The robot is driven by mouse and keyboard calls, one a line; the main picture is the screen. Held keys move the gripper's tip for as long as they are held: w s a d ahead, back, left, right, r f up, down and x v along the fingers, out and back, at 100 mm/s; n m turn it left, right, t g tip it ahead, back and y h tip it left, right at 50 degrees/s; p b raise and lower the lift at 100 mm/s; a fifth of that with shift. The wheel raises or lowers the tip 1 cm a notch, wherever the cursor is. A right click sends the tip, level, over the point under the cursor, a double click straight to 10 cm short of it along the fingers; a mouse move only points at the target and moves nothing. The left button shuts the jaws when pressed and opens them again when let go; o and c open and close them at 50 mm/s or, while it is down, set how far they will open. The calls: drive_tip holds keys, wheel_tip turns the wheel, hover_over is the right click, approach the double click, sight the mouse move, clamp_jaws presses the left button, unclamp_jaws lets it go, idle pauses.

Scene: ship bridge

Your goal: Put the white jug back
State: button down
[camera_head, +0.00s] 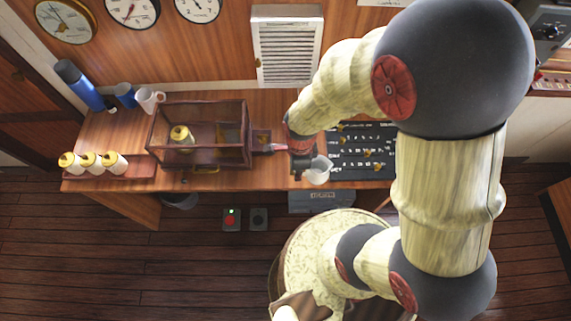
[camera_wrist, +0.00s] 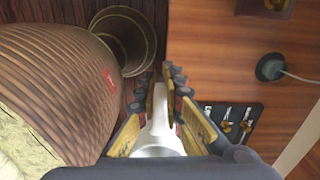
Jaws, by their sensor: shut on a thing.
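The white jug (camera_head: 318,171) is in my gripper at the front edge of the wooden desk, left of the black board. My gripper (camera_head: 302,165) is shut on it. In the wrist view the jug (camera_wrist: 158,138) shows as a white piece between the two fingers of my gripper (camera_wrist: 160,112), with a narrow white part reaching up between the fingertips. I cannot tell from the head view how high the jug is above the desk. My arm hides part of the desk around it.
A wooden railed case (camera_head: 200,160) holds a gold-lidded jar (camera_head: 181,137). Left of it are a tray (camera_head: 137,168) with jars, a blue flask (camera_head: 79,86), a blue cup (camera_head: 124,94) and a white mug (camera_head: 148,100). The black board (camera_head: 362,168) lies right of the jug.

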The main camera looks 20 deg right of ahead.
drive_tip(key=w+a+f, duration=0.1)
drive_tip(key=w+f, duration=0.2)
drive_tip(key=w, duration=0.1)
drive_tip(key=w+a+f, duration=0.1)
drive_tip(key=w+f, duration=0.1)
drive_tip(key=w, duration=0.2)
drive_tip(key=w+a+f, duration=0.1)
drive_tip(key=w+f, duration=0.2)
drive_tip(key=w, duration=0.1)
drive_tip(key=shift+a+f, duration=0.3)
drive_tip(key=shift+f, duration=0.05)
drive_tip(key=shift+w+a+f, duration=0.1)
drive_tip(key=shift+w+f, duration=0.3)
drive_tip(key=shift+f, duration=1.55)
drive_tip(key=shift+f, duration=0.2)
drive_tip(key=c, duration=2.3)
unclamp_jaws()
drive_tip(key=shift+c, duration=0.2)
drive_tip(key=o, duration=0.4)
